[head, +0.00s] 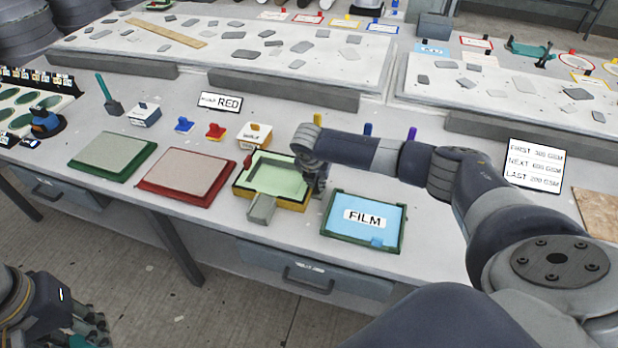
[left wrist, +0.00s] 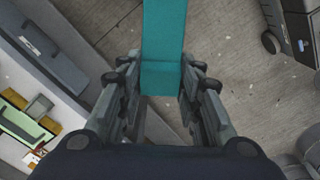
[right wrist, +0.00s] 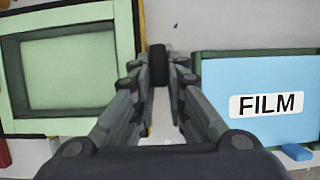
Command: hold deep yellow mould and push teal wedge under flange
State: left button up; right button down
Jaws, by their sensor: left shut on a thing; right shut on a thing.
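The deep yellow mould (head: 238,187) sits on the bench, with a pale green hollow inside; its green and yellow rim also shows in the right wrist view (right wrist: 138,20). My right gripper (head: 318,186) is at its right side, shut on a dark piece (right wrist: 158,65) by the rim. How that piece joins the mould is unclear. My left gripper (left wrist: 162,92) is shut on the teal wedge (left wrist: 163,45), above the floor in front of the bench. In the head view this gripper (head: 85,325) is at the lower left, with only a little teal showing.
A grey block (head: 262,209) lies against the mould's front side. A blue FILM tray (head: 345,233) stands close on the right, a red-framed mould (head: 185,178) and a green-framed one (head: 112,156) on the left. Drawer handles (head: 308,281) stick out of the bench front.

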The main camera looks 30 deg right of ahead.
dwell(0.3)
jog(key=c, duration=1.5)
grip_release()
jog(key=shift+c, duration=0.2)
